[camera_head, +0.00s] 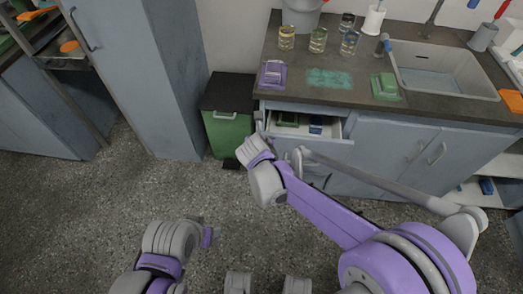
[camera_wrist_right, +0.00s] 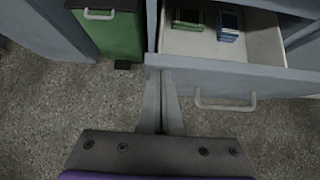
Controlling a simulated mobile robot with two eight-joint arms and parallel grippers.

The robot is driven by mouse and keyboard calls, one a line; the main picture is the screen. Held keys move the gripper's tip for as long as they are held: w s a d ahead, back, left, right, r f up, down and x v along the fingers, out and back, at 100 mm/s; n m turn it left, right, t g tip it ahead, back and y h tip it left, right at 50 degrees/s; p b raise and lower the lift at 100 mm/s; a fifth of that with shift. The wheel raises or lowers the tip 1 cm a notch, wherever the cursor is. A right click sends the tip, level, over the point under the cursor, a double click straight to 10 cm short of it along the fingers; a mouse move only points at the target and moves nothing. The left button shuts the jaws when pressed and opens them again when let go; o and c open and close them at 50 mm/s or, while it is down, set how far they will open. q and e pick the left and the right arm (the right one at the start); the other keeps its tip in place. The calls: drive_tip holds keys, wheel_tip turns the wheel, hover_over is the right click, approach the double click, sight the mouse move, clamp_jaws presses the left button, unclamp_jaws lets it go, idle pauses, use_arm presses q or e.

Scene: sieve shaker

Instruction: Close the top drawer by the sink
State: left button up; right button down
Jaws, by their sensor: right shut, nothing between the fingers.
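The top drawer (camera_head: 335,124) under the counter left of the sink (camera_head: 445,72) stands open, with a green item (camera_head: 287,119) and a blue item (camera_head: 315,126) inside. In the right wrist view its blue-grey front (camera_wrist_right: 215,78) and handle (camera_wrist_right: 225,104) show clearly. My right gripper (camera_head: 259,120) is shut and empty at the left end of the drawer front. In the wrist view its fingertips (camera_wrist_right: 165,78) meet the front's left edge; I cannot tell whether they touch. My left gripper (camera_head: 212,236) is low over the floor, its finger state unclear.
A green bin (camera_head: 226,132) stands left of the drawer, also close in the wrist view (camera_wrist_right: 112,35). A tall cabinet (camera_head: 165,80) is further left. Beakers (camera_head: 318,40) and a purple item (camera_head: 273,74) stand on the counter. The floor in front is clear.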

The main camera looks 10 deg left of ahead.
drive_tip(key=w+b, duration=0.1)
drive_tip(key=w, duration=1)
drive_tip(key=shift+w+r, duration=0.15)
drive_tip(key=shift+r, duration=0.05)
